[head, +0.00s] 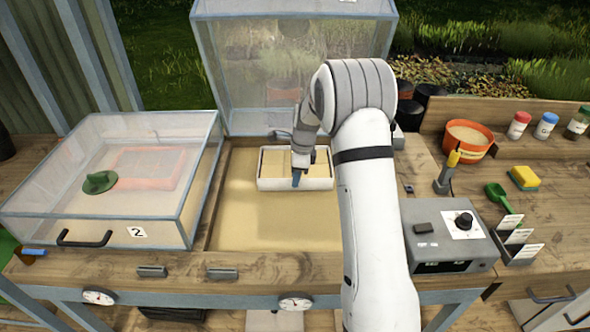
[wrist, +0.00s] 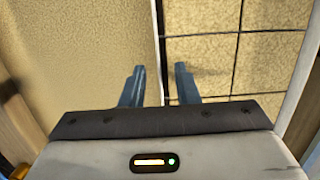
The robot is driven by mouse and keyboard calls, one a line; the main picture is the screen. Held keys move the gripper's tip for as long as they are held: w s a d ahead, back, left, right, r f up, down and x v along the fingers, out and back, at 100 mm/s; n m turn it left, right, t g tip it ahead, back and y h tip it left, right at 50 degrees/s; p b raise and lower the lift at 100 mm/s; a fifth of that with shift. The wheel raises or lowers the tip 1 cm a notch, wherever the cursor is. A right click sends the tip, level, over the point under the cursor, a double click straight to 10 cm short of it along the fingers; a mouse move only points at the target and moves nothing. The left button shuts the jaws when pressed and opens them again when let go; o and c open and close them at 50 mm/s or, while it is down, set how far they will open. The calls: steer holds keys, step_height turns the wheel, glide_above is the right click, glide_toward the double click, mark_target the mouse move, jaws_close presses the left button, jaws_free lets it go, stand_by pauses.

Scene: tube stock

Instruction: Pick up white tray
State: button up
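The white tray (head: 273,185) lies on the sand bed in the middle of the bench in the head view. It has low white walls and square cells filled with tan material. My gripper (head: 297,179) is at the middle of its front wall. In the wrist view my gripper (wrist: 160,69) is open, with its two blue fingers apart. The tray's white wall (wrist: 159,40) runs between the fingers, with sand on the left and cells on the right. Whether either finger touches the wall cannot be told. My arm hides the area right of the tray.
A clear lidded box (head: 120,215) with a "2" label stands on the left. A raised clear lid (head: 255,75) stands behind the tray. A control box (head: 450,235) is on the right. Open sand (head: 265,225) lies in front of the tray.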

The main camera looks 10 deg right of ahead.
steer(key=shift+c, duration=0.2)
jaws_close()
steer(key=shift+r, duration=0.1)
